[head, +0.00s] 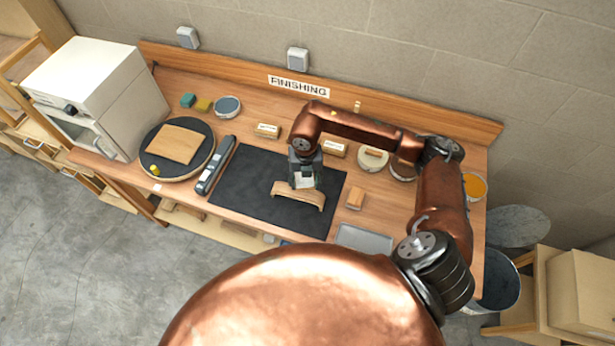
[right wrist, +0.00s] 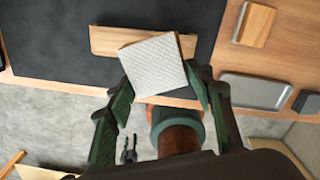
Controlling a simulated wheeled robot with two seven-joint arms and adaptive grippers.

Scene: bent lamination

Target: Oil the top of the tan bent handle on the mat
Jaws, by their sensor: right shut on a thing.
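The tan bent handle (head: 284,189) lies on the dark mat (head: 246,183), near its front right part. My right gripper (head: 304,179) is over the handle, shut on a white textured pad (right wrist: 158,64). In the right wrist view the pad sits between the fingertips and covers the middle and right of the handle (right wrist: 106,41). I cannot tell whether the pad touches the handle or hangs just above it. My left gripper is not in the head view. A small dark forked part at the bottom of the right wrist view is unclear.
A tan block (head: 356,198) and a grey tray (head: 364,239) lie right of the mat. A round dark board with a tan piece (head: 174,144) and a long grey tool (head: 215,165) are left. Tins and labelled blocks line the back. The mat's left half is clear.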

